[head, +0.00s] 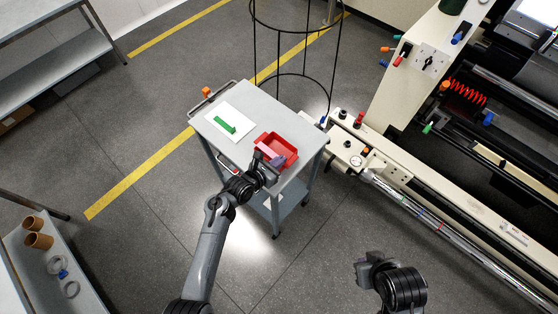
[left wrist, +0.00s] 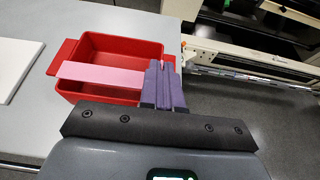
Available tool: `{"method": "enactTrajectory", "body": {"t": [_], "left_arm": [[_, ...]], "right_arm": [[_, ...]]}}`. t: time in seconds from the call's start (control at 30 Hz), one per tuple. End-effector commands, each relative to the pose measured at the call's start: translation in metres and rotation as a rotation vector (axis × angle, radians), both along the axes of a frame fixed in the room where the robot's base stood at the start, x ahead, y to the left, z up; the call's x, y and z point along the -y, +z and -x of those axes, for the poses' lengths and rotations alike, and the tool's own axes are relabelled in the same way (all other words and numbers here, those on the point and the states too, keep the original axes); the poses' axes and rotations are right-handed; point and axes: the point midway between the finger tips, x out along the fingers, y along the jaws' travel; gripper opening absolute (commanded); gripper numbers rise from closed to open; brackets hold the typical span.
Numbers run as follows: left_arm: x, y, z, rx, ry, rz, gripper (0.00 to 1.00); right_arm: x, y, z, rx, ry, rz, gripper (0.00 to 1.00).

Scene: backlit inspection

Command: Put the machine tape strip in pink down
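The pink machine tape strip (left wrist: 100,77) is flat and long. In the left wrist view it reaches from the fingers across the red tray (left wrist: 148,48), overlapping its left rim. In the head view the strip (head: 266,150) shows over the red tray (head: 290,160). I cannot tell whether it touches the rim. My left gripper (left wrist: 163,82) is at the tray's near side, its fingers close together on the strip's right end, which they partly hide. It also shows in the head view (head: 268,164). My right gripper (head: 366,262) is away over the floor; its fingers are unclear.
The tray stands on a grey cart (head: 240,150). A white sheet (head: 222,123) with a green strip (head: 225,125) lies to its left, and an orange object (head: 206,92) is at the cart's far-left corner. A wire frame (head: 295,75) and a large machine (head: 440,80) stand behind and right.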

Motion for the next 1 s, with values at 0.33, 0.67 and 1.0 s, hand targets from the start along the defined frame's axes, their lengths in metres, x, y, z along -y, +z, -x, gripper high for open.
{"method": "enactTrajectory", "body": {"t": [0.33, 0.67, 1.0], "left_arm": [[0.000, -0.001, 0.000, -0.001, 0.000, -0.001, 0.00], [0.000, -0.010, 0.000, 0.000, 0.000, 0.000, 0.00], [0.000, -0.012, 0.000, 0.000, 0.000, 0.000, 0.26]], "right_arm": [[0.002, 0.000, 0.000, 0.000, 0.005, 0.009, 0.00], [0.002, -0.002, 0.000, 0.001, 0.006, 0.009, 0.00], [0.001, -0.002, 0.000, 0.001, 0.001, 0.002, 0.00]]}}
